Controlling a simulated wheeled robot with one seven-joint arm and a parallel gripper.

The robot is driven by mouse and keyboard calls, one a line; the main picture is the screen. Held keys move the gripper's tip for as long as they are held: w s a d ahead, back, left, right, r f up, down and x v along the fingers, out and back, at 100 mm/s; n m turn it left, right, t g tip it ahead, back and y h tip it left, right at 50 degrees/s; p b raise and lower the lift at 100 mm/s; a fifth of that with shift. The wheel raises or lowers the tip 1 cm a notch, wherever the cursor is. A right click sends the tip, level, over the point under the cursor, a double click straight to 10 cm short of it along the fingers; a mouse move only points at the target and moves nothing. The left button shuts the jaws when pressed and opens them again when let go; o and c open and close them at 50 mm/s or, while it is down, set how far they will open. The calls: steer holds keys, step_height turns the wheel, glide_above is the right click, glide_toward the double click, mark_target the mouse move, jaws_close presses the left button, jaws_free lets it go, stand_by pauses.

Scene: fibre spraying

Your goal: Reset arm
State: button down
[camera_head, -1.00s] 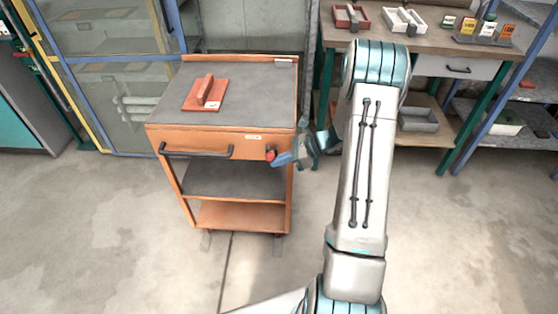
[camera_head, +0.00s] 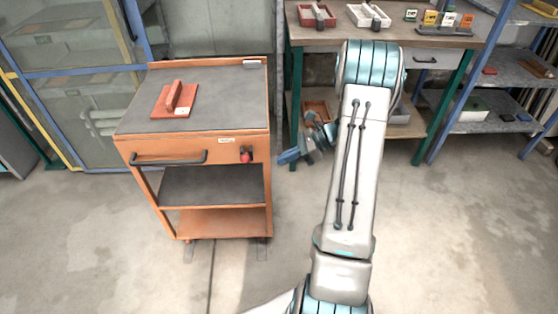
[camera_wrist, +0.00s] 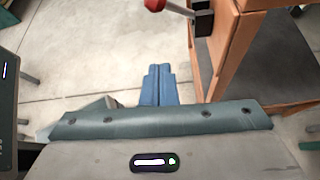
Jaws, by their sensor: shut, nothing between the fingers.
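My gripper (camera_head: 287,157) shows in the head view to the right of the orange cart, apart from it, with my arm reaching up the middle right of the picture. In the wrist view the blue fingers of my gripper (camera_wrist: 160,70) are together, with nothing between them, over bare concrete floor. The orange cart (camera_head: 190,148) has a dark top, a drawer handle and a red knob (camera_head: 245,156) on its front right. The knob also shows at the top of the wrist view (camera_wrist: 154,5).
A red float (camera_head: 174,100) lies on the cart top. A workbench (camera_head: 300,37) at the back holds trays and small coloured boxes. Metal shelves (camera_head: 505,65) stand at the right and a blue-framed glass cabinet (camera_head: 75,65) at the left. The front floor is clear.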

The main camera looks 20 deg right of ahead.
stand_by(0.4)
steer(key=s+a+r+n+h+p, duration=0.4)
steer(key=s+a+r+n, duration=0.3)
steer(key=s+r+n, duration=0.3)
steer(key=s+a+r+n+g+h+p, duration=0.1)
steer(key=s+a+r+n+h+p, duration=0.4)
steer(key=s+r+n, duration=0.6)
steer(key=shift+a+r+n+h+p, duration=0.3)
steer(key=shift+a+r+n+h, duration=0.85)
steer(key=shift+r, duration=1.6)
steer(key=shift+a, duration=0.15)
